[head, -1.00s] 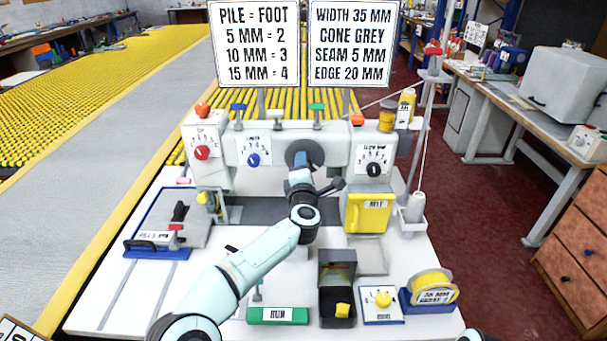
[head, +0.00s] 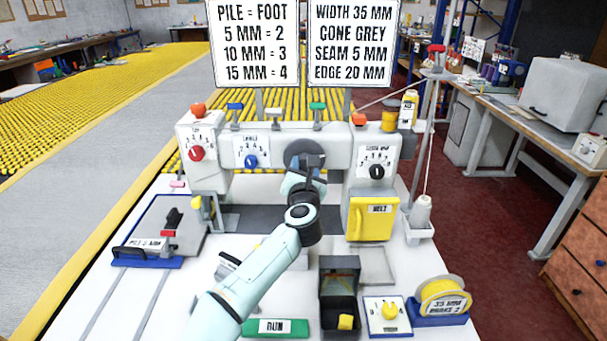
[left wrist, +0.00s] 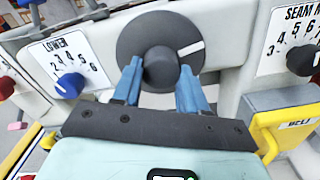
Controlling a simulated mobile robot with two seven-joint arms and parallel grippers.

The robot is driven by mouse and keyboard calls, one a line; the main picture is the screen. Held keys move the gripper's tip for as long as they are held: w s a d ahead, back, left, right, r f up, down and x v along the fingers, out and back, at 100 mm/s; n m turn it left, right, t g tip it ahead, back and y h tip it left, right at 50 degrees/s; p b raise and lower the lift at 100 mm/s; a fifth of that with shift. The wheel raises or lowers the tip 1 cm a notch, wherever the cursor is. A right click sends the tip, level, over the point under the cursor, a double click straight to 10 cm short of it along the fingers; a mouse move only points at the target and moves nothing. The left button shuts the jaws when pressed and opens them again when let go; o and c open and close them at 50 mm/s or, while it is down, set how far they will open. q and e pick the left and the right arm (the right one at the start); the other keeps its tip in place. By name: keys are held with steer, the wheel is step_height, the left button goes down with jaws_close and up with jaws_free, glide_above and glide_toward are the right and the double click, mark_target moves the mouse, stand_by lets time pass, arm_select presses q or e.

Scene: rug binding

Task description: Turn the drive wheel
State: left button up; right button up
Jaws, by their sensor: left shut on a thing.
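The drive wheel (left wrist: 207,30) is a dark grey disc with a central hub and a white mark, on the front of the machine head. In the left wrist view the white mark sits to the right of the hub and slightly above it. My left gripper (left wrist: 160,80) has its blue fingers on either side of the hub and is shut on it. In the head view the drive wheel (head: 297,150) is partly hidden by my left gripper (head: 303,172). My right gripper is not in view.
The blue-knobbed LOWER dial (left wrist: 70,86) is left of the wheel and the black-knobbed seam dial (head: 377,172) is right. A yellow BELT cover (head: 368,218) hangs below right. A dark open box (head: 338,290) and green RUN plate (head: 274,327) stand at the front.

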arm_select(q)
steer(key=shift+n+b, duration=0.7)
steer(key=shift+n, duration=0.8)
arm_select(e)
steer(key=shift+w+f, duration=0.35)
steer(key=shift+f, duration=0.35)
arm_select(q)
steer(key=o, duration=1.1)
steer(key=shift+c, duration=0.2)
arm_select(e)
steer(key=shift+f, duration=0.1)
arm_select(q)
steer(key=shift+s+b, duration=0.2)
steer(key=shift+b, duration=0.1)
steer(key=s+b, duration=0.5)
steer(key=s, duration=0.8)
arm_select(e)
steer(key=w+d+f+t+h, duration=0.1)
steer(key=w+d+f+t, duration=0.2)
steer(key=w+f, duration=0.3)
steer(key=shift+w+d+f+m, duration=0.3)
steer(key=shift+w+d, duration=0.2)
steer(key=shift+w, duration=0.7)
